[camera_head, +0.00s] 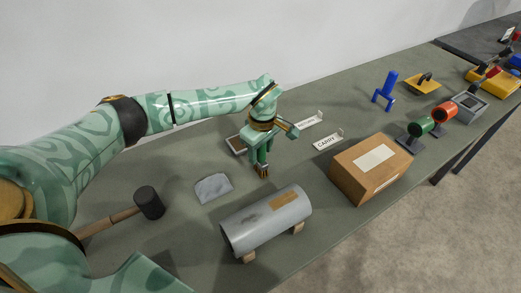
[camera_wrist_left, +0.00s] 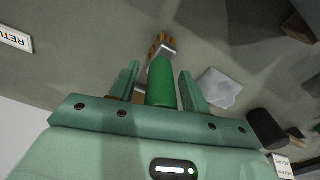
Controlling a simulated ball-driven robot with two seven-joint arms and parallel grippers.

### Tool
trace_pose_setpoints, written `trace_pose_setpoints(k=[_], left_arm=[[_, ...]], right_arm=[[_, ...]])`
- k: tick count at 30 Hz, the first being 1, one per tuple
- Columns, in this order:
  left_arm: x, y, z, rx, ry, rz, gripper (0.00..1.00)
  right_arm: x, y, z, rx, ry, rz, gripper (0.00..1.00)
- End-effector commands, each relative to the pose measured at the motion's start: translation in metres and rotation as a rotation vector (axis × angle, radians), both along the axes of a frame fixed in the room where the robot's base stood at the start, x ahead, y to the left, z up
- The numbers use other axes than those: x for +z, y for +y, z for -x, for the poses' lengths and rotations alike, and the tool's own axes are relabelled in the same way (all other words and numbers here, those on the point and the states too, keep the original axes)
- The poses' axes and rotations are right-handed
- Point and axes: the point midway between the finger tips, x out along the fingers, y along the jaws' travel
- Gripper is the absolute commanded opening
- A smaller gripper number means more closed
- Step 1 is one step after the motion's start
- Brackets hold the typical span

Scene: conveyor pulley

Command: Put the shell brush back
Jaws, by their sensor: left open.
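The brush has a green handle (camera_wrist_left: 162,82), a metal band and orange-brown bristles (camera_wrist_left: 161,42). My left gripper (camera_wrist_left: 160,88) is open, with its fingers on either side of the handle and a visible gap on at least one side. In the head view the left gripper (camera_head: 262,152) points down over the table, and the bristles (camera_head: 263,172) show just below it. I cannot tell whether the bristles touch the table. A grey cylindrical shell (camera_head: 262,224) lies on wooden blocks in front of the brush. My right gripper is not in view.
A small tray (camera_head: 235,146) sits behind the left gripper. RETURN (camera_head: 308,123) and CARRY (camera_head: 328,140) signs stand to the right. A grey cloth (camera_head: 213,188), mallet (camera_head: 149,203) and cardboard box (camera_head: 371,168) surround the shell. Green (camera_head: 420,127) and red (camera_head: 445,112) rollers are farther right.

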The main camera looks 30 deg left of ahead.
Motion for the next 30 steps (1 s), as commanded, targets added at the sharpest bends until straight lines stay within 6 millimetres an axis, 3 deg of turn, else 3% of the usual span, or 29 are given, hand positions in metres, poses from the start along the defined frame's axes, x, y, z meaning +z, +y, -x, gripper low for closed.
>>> trace_pose_setpoints(k=[15, 21, 30], left_arm=[[0.107, -0.004, 0.000, 0.000, -0.005, -0.001, 0.47], [0.120, -0.005, 0.001, 0.000, -0.001, -0.001, 0.47], [0.120, -0.005, 0.001, 0.000, -0.001, 0.000, 0.47]], right_arm=[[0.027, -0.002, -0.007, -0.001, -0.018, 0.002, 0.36], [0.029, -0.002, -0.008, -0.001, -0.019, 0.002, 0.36], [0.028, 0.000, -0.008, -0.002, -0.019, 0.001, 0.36]])
